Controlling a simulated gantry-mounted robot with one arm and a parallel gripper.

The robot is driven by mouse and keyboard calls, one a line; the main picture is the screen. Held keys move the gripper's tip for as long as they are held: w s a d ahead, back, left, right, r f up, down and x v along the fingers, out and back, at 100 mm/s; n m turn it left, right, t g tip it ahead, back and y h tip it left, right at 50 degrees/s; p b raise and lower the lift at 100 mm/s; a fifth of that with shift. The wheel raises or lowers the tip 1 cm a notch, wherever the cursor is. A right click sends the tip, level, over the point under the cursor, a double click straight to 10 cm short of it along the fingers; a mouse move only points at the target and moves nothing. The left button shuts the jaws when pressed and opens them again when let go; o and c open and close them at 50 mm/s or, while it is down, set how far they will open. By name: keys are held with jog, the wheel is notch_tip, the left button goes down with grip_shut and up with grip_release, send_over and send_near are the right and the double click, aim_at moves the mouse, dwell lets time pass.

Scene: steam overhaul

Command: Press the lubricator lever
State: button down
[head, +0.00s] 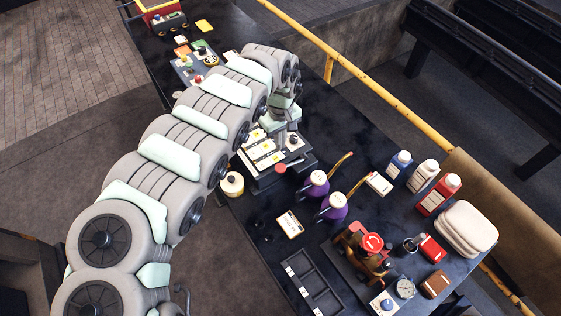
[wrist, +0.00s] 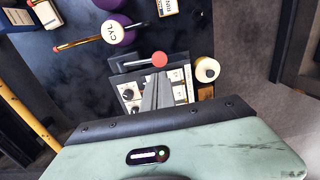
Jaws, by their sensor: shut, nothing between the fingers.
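The lubricator (head: 270,154) is a dark box with a pale, yellow-marked face, standing on the black bench. Its lever ends in a red round knob (head: 280,169) at the box's near side. My gripper (head: 283,138) is above the lubricator, pointing down. In the wrist view my gripper (wrist: 157,85) is shut and empty, its fingers covering part of the lubricator face (wrist: 131,94). I cannot tell whether the tips touch the lever.
A cream round-topped container (head: 232,184) stands left of the lubricator. Two purple oil cans (head: 317,184) (head: 333,207) with long spouts stand to its right. A yellow rail (head: 390,112) runs behind.

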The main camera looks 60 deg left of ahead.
aim_at(281, 167)
notch_tip(281, 167, down, 12)
jog(key=shift+r+p, duration=0.1)
jog(key=shift+p, duration=0.6)
jog(key=shift+w, duration=0.1)
